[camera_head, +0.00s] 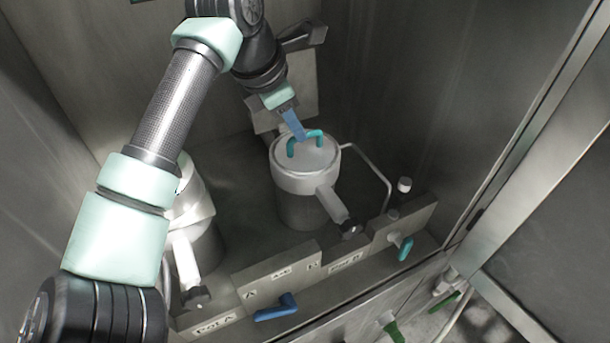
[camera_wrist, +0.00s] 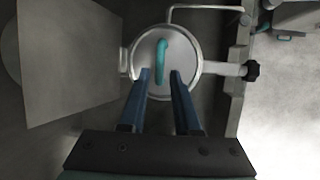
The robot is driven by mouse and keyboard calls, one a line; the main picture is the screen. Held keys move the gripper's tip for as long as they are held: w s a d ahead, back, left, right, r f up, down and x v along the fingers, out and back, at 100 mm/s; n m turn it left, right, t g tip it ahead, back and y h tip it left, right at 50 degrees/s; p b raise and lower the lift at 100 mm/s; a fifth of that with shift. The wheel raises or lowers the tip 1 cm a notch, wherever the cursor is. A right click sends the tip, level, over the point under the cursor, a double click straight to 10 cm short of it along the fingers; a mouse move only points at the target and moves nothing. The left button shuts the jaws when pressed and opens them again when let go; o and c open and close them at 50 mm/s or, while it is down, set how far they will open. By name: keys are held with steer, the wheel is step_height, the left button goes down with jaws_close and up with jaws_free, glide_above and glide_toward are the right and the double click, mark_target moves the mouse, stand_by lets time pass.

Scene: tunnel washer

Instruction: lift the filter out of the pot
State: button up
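A round metal pot (camera_head: 296,182) stands at the middle of the cabinet, closed by a flat round disc, which I take to be the filter (camera_head: 318,155), with a teal arched handle (camera_head: 306,137) on top. In the wrist view the teal handle (camera_wrist: 161,62) stands over the disc (camera_wrist: 180,48). My gripper (camera_head: 301,135) is right above the disc. In the wrist view its two blue fingers (camera_wrist: 160,75) are apart, one on each side of the handle's near end, with gaps between. Whether they are level with the handle is hard to tell.
A second pot (camera_head: 190,205) stands at left, partly behind my arm. A labelled front ledge (camera_head: 280,272) carries a blue lever (camera_head: 276,308) and a teal lever (camera_head: 405,249). A bent pipe (camera_head: 372,165) runs right of the pot. A flat grey plate (camera_wrist: 65,65) is left in the wrist view.

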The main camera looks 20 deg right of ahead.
mark_target(318, 133)
steer(key=shift+p+x, duration=1.2)
steer(key=shift+x, duration=1.45)
jaws_close()
steer(key=shift+r, duration=0.15)
